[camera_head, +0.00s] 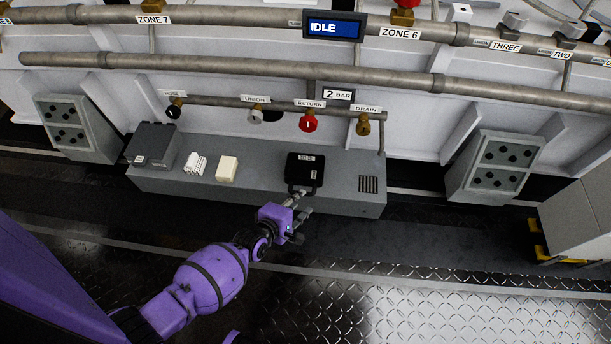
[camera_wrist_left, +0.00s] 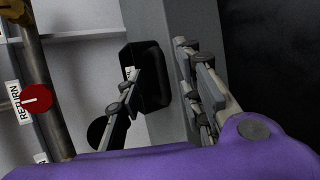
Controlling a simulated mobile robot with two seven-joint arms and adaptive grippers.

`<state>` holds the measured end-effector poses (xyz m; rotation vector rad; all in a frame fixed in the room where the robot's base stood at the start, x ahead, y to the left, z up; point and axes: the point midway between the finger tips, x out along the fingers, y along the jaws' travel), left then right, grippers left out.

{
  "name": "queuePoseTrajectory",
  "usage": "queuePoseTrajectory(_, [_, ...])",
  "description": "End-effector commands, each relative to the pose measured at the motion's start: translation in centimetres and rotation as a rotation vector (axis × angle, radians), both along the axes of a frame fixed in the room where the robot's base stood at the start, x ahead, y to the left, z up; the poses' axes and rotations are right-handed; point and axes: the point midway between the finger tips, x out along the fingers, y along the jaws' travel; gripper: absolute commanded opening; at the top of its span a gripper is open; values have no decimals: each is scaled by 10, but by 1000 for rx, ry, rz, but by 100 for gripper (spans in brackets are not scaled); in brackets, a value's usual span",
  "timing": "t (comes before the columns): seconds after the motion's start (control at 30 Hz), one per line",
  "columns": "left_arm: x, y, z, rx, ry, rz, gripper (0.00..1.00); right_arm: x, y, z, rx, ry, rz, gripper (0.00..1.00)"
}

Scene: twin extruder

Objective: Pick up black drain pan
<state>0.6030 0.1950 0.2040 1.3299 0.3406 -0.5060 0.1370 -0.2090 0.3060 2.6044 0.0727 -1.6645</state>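The black drain pan (camera_head: 304,170) sits on top of the grey bench (camera_head: 340,183), below the RETURN and DRAIN valves. It is a small dark square piece with a white label near its back edge. My left gripper (camera_head: 300,203) is at the pan's front edge, near the bench's front side. In the left wrist view the pan (camera_wrist_left: 152,78) shows between and beyond the two spread fingers of the gripper (camera_wrist_left: 158,62). The fingers are apart; whether either touches the pan is unclear. My right gripper is not in view.
A dark grey box (camera_head: 153,145), a white ribbed piece (camera_head: 195,163) and a cream block (camera_head: 227,169) stand left of the pan. A vent grille (camera_head: 369,184) is to its right. The red RETURN valve (camera_head: 308,124) and brass DRAIN valve (camera_head: 363,126) hang behind it.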

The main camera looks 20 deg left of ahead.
Motion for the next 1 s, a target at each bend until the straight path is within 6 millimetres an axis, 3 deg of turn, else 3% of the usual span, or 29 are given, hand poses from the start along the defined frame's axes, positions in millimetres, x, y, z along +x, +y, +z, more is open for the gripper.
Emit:
queuePoseTrajectory(0.3, [37,-5,-25,1,3,-1,33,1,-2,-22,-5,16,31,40])
queuePoseTrajectory(0.6, [42,-6,-25,2,1,-1,33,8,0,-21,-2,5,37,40])
queuePoseTrajectory(0.87, [41,-6,-25,2,1,-1,0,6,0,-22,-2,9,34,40])
queuePoseTrajectory(1.0, [41,-6,-25,2,2,-1,0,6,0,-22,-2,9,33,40])
